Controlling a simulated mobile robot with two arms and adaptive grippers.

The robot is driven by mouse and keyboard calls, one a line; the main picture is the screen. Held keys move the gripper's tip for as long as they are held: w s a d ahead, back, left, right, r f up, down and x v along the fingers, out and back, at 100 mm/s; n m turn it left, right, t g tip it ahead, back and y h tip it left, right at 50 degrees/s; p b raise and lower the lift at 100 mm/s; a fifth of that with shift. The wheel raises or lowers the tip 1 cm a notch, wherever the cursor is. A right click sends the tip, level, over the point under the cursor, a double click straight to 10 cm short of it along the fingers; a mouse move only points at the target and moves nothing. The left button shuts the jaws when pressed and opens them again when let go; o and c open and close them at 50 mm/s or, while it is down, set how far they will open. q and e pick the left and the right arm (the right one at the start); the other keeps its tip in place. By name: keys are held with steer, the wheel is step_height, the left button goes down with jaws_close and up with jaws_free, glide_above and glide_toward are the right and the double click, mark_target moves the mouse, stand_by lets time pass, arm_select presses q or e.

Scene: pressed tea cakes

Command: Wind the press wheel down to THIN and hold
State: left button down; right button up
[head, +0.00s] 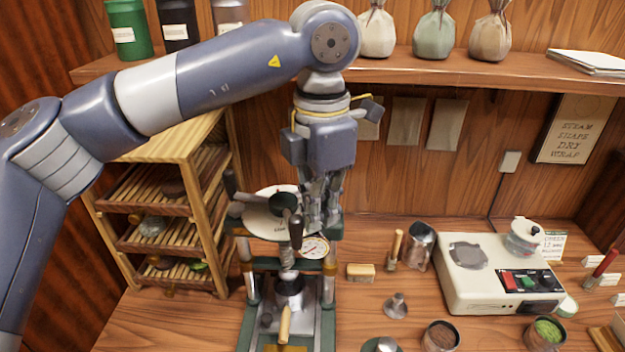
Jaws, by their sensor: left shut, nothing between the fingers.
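The tea press stands on the bench at the lower middle, with metal posts and a green base (327,325). Its press wheel has dark knobs (296,232) and sits at the top by a pale round plate (258,222). A small round dial (314,247) with coloured marks faces me; its pointer and lettering are too small to read. My left gripper (322,222) points down at the right side of the wheel. It is shut with nothing between its fingers. I cannot tell whether it touches the wheel. My right gripper is out of view.
A wooden rack (165,155) with trays stands to the left. A white steamer unit (490,290) is on the right. A shelf (440,68) with cloth bags spans the back.

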mark_target(299, 220)
arm_select(q)
steer(key=shift+s+a+b, duration=0.4)
steer(key=shift+s+a, duration=0.05)
steer(key=shift+a, duration=0.25)
steer(key=shift+s+a+b, duration=0.35)
steer(key=shift+s+a, duration=0.1)
steer(key=shift+a, duration=0.25)
steer(key=a, duration=0.1)
steer(key=a+b, duration=0.1)
steer(key=a, duration=0.1)
steer(key=shift+s+a, duration=0.3)
steer(key=shift+s, duration=0.1)
steer(key=shift+b, duration=0.3)
